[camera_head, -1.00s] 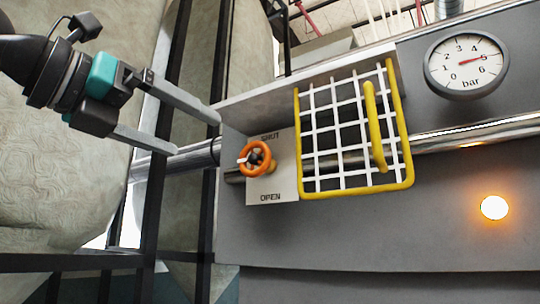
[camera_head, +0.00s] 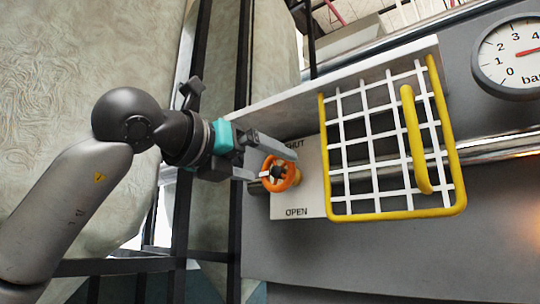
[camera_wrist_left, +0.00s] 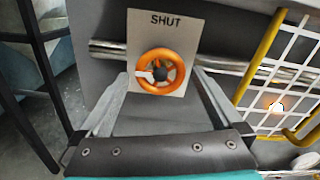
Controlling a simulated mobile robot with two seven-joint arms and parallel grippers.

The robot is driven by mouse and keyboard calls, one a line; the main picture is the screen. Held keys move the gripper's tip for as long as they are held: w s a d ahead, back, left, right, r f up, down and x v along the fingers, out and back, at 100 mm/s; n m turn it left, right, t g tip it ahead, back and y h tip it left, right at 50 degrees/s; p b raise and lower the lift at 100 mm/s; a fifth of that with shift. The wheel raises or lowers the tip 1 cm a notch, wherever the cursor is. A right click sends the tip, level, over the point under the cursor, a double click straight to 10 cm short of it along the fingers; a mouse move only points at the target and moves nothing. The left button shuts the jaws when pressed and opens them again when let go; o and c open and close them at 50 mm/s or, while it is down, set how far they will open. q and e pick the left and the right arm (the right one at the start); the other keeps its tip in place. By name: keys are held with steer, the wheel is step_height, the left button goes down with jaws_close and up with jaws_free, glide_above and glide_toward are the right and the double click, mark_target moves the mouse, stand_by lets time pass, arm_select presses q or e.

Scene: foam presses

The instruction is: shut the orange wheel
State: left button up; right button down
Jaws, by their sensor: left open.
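The orange wheel (camera_head: 281,174) sits on a pipe in front of a pale plate (camera_head: 308,192) marked SHUT at the top and OPEN at the bottom. In the left wrist view the orange wheel (camera_wrist_left: 166,72) lies between and just beyond the fingertips, with a white pointer on its left side. My left gripper (camera_head: 273,168) is open, its two fingers reaching to either side of the wheel. In the left wrist view the left gripper (camera_wrist_left: 162,78) shows its fingers spread. I cannot tell whether they touch the rim. My right gripper is not in view.
A yellow-framed white grid guard (camera_head: 375,207) with a yellow handle (camera_head: 414,135) stands just right of the plate. A pressure gauge (camera_head: 510,60) is at the upper right. Dark frame posts (camera_head: 240,100) stand behind my left arm.

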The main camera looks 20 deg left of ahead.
arm_select(q)
steer(key=shift+x, duration=0.95)
steer(key=shift+w+p, duration=0.15)
steer(key=shift+p, duration=0.15)
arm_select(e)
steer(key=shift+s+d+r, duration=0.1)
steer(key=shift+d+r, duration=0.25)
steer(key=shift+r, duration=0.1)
arm_select(q)
steer(key=shift+c, duration=1.4)
steer(key=c, duration=0.8)
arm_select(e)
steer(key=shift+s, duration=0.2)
